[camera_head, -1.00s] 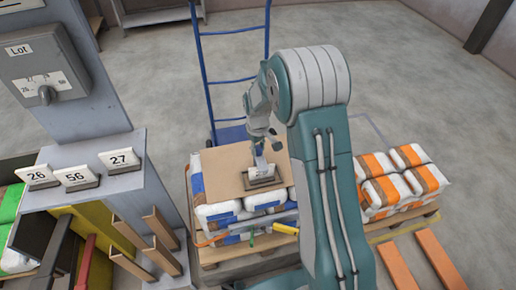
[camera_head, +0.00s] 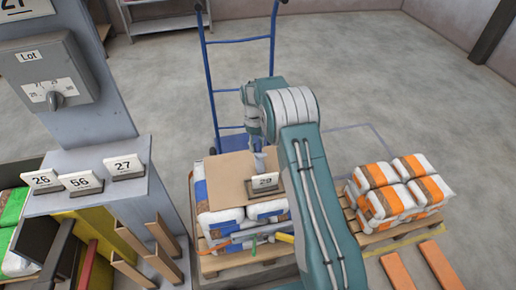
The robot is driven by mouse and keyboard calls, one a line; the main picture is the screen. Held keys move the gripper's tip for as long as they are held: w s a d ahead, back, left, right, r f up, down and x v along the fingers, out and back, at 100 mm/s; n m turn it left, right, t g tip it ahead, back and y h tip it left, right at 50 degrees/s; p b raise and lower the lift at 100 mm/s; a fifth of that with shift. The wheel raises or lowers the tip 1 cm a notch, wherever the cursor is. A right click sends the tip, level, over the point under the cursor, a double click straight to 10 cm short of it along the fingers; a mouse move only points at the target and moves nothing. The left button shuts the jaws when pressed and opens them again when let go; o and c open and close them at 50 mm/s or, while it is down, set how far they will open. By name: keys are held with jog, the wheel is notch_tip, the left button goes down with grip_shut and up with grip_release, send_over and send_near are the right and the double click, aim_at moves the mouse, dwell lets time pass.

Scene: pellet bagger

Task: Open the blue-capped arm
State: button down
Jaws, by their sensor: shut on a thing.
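My gripper (camera_head: 259,167) is over the cardboard sheet (camera_head: 229,181) on the stack of white-and-blue bags (camera_head: 220,217). Its fingers are small and partly hidden by my arm. It is shut on a white number card (camera_head: 265,182) that seems to read 29; whether the card touches the cardboard I cannot tell. Several thin arms lie at the front of the stack, with a green end (camera_head: 254,245), a yellow end (camera_head: 285,238) and an orange end (camera_head: 213,248). A blue cap cannot be made out with certainty; my arm hides part of this area.
A grey post with a Lot dial box (camera_head: 52,82) stands at left, above a ledge with cards 26 (camera_head: 43,180), 56 (camera_head: 80,182) and 27 (camera_head: 125,166). A blue hand truck (camera_head: 240,83) is behind the stack. Orange-and-white bags (camera_head: 400,190) sit on a pallet at right.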

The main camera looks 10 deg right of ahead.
jog(key=shift+w+d+f, duration=0.15)
jog(key=shift+w+f, duration=0.95)
jog(key=shift+w, duration=0.05)
jog(key=shift+w+f, duration=0.2)
jog(key=shift+f, duration=0.1)
jog(key=shift+d, duration=0.1)
jog(key=shift+c, duration=2)
grip_release()
jog(key=shift+d, duration=0.2)
jog(key=shift+a, duration=0.15)
